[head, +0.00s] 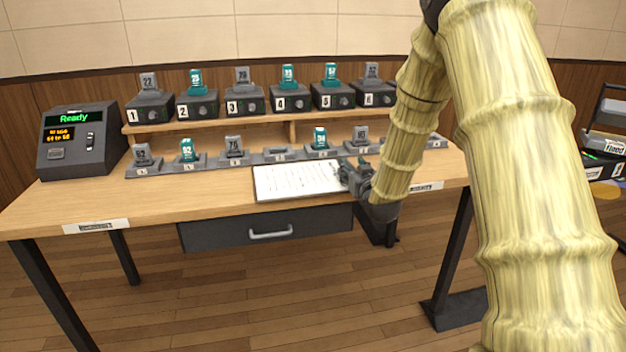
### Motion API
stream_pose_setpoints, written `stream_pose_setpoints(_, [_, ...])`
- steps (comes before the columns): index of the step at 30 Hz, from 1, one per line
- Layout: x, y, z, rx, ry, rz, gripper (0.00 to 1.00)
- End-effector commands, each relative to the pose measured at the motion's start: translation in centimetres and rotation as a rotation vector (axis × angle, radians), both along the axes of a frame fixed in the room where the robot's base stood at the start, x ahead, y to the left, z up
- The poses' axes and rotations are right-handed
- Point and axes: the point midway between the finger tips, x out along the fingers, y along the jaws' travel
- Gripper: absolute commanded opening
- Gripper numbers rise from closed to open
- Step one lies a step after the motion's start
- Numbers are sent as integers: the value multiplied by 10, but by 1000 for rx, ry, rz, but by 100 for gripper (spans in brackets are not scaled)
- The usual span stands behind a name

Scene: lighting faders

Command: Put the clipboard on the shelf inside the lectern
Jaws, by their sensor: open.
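A white sheet with faint writing, which looks like the clipboard (292,181), lies flat near the front edge of the wooden desk, above the drawer. My gripper (343,172) is at the clipboard's right end, with its jaws open. I cannot tell whether the jaws are around the clipboard's edge or above it. My gripper hides part of that right end. No lectern or inner shelf can be made out clearly in this view.
Numbered grey units (197,106) line a raised ledge, with smaller tagged holders (235,156) in front. A console (78,142) reading "Ready" stands at left. A grey drawer (225,232) with a handle hangs below. More equipment (606,143) stands at far right. The desk's left front is clear.

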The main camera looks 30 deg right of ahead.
Motion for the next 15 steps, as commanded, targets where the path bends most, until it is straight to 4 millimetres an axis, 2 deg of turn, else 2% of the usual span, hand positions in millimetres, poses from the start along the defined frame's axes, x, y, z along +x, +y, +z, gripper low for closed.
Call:
stream_pose_setpoints(10, [5, -1, 0, 0, 0, 0, 43])
stream_pose_setpoints(15, [5, -1, 0, 0, 0, 0, 12])
